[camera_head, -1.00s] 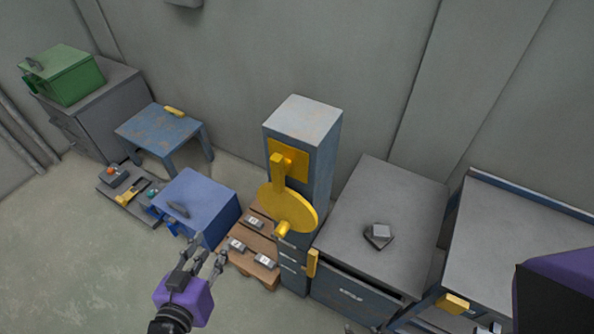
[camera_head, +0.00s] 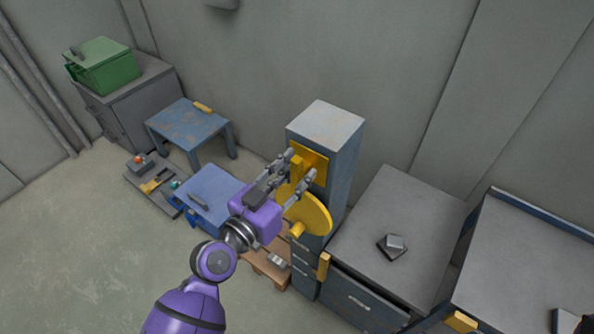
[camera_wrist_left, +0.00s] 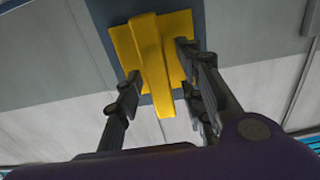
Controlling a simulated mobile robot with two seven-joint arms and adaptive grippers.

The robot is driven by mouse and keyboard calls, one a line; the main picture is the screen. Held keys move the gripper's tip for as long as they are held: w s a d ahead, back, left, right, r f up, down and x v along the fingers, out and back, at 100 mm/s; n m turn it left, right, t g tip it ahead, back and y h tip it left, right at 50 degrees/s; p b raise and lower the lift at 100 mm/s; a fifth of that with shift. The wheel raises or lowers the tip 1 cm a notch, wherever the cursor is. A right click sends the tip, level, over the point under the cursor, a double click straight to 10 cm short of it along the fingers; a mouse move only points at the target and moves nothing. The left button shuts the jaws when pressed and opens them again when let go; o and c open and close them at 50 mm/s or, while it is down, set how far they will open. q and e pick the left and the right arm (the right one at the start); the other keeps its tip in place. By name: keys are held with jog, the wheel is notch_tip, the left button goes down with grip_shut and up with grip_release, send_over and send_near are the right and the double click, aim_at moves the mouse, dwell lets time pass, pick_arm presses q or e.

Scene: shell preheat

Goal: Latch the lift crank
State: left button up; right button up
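A blue-grey column (camera_head: 340,160) stands against the wall. Its front bears a yellow plate (camera_head: 318,162) with an upright yellow lever (camera_head: 297,168), and below it a yellow crank disc (camera_head: 315,212) with a knob (camera_head: 297,230). My left gripper (camera_head: 300,163) is open at the plate, its fingers spread to either side of the lever. In the left wrist view the lever (camera_wrist_left: 152,50) shows between the open fingers, with the plate (camera_wrist_left: 122,40) behind. I cannot tell whether a finger touches it. My right gripper is not in view.
A grey cabinet (camera_head: 400,210) with a small dark block (camera_head: 393,245) stands right of the column. A blue box (camera_head: 210,185), a pallet (camera_head: 262,262) and a blue table (camera_head: 185,125) are to the left. Open floor lies at the lower left.

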pick_arm(q)
jog(key=shift+w+d, duration=0.15)
grip_shut()
